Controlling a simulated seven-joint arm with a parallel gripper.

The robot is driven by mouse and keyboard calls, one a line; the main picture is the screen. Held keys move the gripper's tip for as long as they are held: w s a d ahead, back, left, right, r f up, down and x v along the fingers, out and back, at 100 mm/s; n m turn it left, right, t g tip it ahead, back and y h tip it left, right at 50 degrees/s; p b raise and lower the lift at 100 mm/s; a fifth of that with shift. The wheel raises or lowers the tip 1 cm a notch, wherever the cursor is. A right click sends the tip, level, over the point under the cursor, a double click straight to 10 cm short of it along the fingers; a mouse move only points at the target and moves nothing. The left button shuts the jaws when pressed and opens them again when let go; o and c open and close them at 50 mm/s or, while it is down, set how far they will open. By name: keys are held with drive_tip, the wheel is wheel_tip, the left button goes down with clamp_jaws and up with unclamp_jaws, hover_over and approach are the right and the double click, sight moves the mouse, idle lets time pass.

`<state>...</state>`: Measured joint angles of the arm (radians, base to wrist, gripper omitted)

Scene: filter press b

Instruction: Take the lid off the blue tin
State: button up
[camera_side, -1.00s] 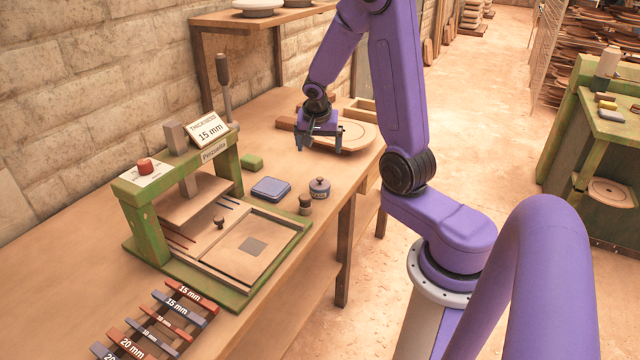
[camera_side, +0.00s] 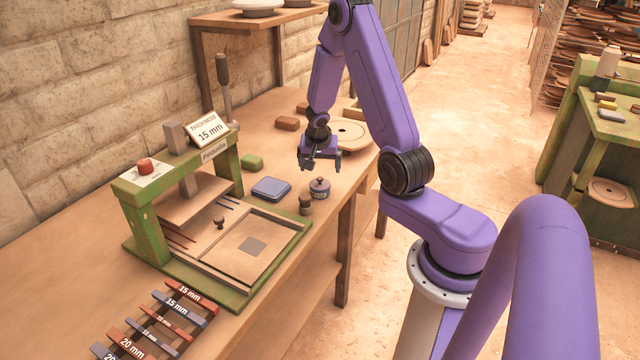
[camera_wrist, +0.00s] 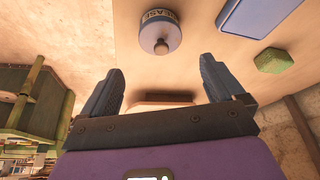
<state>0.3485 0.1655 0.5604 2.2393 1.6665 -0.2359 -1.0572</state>
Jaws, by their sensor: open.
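The blue tin (camera_side: 319,190) is small and round, with a lid (camera_side: 319,182) that has a dark knob on top. It stands upright on the bench near the front edge. In the wrist view the tin (camera_wrist: 160,33) shows a pale label, partly readable, and its knob (camera_wrist: 161,47) points towards the camera. My gripper (camera_side: 320,165) is open and empty, above and beyond the tin and apart from it. In the wrist view my two fingers (camera_wrist: 162,70) are spread wide, with the tin beyond their tips and roughly centred between them.
A flat blue rectangular item (camera_side: 271,189) lies left of the tin, and a small brown knobbed piece (camera_side: 305,204) stands close in front. A green block (camera_side: 252,162) lies further left. The green press (camera_side: 148,225) stands nearer the camera. A round board (camera_side: 350,133) lies behind my gripper.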

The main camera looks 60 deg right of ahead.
sight(320, 179)
drive_tip(key=shift+a+x, duration=0.15)
drive_tip(key=shift+x, duration=0.7)
drive_tip(key=shift+a+x, duration=0.15)
drive_tip(key=shift+x, duration=2.05)
drive_tip(key=shift+a, duration=0.1)
clamp_jaws()
